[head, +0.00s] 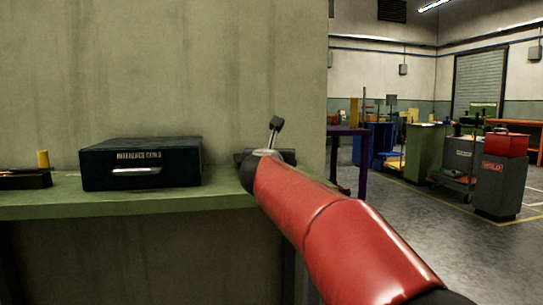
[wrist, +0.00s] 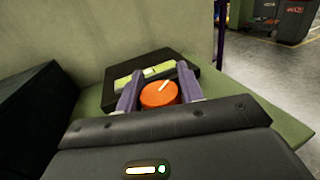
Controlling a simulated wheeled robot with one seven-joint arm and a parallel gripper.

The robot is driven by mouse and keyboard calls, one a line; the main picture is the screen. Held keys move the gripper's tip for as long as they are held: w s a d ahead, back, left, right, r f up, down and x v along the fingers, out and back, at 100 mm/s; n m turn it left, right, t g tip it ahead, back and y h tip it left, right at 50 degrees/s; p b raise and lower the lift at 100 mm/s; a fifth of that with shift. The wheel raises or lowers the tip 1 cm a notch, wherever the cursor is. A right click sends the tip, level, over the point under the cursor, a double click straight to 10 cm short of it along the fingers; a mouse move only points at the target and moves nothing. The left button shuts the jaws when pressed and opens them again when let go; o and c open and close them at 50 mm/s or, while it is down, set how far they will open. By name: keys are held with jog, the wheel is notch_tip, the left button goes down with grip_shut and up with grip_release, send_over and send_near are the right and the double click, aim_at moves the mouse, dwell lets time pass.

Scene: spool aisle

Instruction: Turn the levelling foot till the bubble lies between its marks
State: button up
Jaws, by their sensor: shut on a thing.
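In the wrist view, my gripper (wrist: 162,88) is shut on the round orange levelling foot (wrist: 158,97), with one purple finger on each side of it. A white line on top of the foot points up and to the right. Just behind it lies a yellow-green level vial (wrist: 132,81) on a dark device. A pale patch, perhaps the bubble, shows near the vial's middle. The vial is small and partly hidden by a finger, so I cannot tell how the bubble lies against the marks. In the head view, my red arm hides the fingers and the foot.
The device stands on a green bench (head: 60,204) against a wall. Carts and bins, one with a red box (head: 505,144), stand far right.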

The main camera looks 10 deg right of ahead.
jog(key=m+g+h, duration=0.1)
jog(key=h, duration=0.1)
jog(key=m+g+h, duration=0.1)
jog(key=m+h, duration=0.1)
jog(key=shift+d+r+h+p, duration=0.1)
jog(key=shift+h+p, duration=0.3)
jog(key=shift+s+d+m+g+h+p, duration=0.15)
jog(key=shift+m+g+h+p, duration=0.15)
jog(key=shift+m+g+h, duration=0.5)
jog(key=shift+s+d+m+g+h+p, duration=0.1)
jog(key=shift+m+g+h+p, duration=0.15)
jog(key=shift+m+g+h, duration=0.5)
jog(key=shift+g, duration=0.25)
jog(key=o, duration=1)
jog(key=shift+s, duration=0.1)
jog(key=v, duration=0.7)
jog(key=shift+s+a, duration=0.15)
jog(key=shift+a, duration=0.15)
